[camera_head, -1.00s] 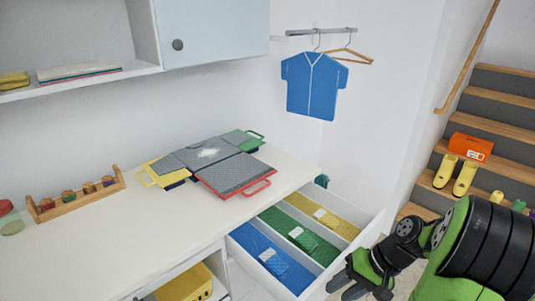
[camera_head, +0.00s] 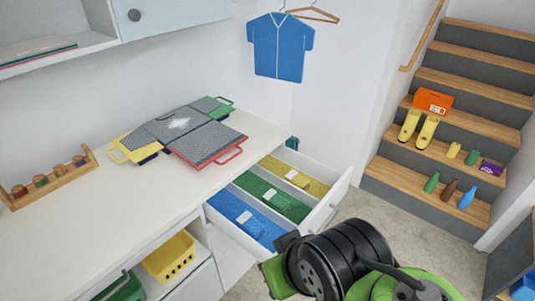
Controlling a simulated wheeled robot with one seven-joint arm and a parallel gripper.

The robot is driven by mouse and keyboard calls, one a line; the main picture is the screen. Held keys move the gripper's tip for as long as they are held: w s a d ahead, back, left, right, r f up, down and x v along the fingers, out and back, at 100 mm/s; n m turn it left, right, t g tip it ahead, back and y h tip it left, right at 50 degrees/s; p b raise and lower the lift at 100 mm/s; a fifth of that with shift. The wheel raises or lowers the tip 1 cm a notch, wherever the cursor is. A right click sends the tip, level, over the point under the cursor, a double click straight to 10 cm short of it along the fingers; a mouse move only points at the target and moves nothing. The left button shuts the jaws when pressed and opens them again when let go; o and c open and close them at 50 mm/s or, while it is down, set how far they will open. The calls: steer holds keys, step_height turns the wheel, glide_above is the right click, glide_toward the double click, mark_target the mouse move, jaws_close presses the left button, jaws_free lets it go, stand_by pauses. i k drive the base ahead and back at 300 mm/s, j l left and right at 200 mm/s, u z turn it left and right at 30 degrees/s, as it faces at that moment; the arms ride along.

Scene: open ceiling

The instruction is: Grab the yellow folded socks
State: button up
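The yellow folded socks (camera_head: 304,181) appear to be the small yellow bundle with a white band in the yellow compartment (camera_head: 275,166) of the open drawer, at its far end. Green (camera_head: 262,202) and blue (camera_head: 250,224) bundles with similar bands lie in the green and blue compartments nearer to me. My gripper (camera_head: 275,262) shows only in part at the bottom centre, near the drawer's near front corner. My black and green arm links hide most of it. Its fingers cannot be made out, and it is clear of the yellow bundle.
The drawer front (camera_head: 325,205) sticks out from the white counter (camera_head: 70,225). Boots (camera_head: 427,131) and bottles stand on the stairs (camera_head: 400,180). Floor right of the drawer looks clear.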

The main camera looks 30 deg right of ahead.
mark_target(292, 177)
steer(key=l+z, duration=0.35)
steer(key=k+l+z, duration=0.15)
steer(key=z, duration=0.25)
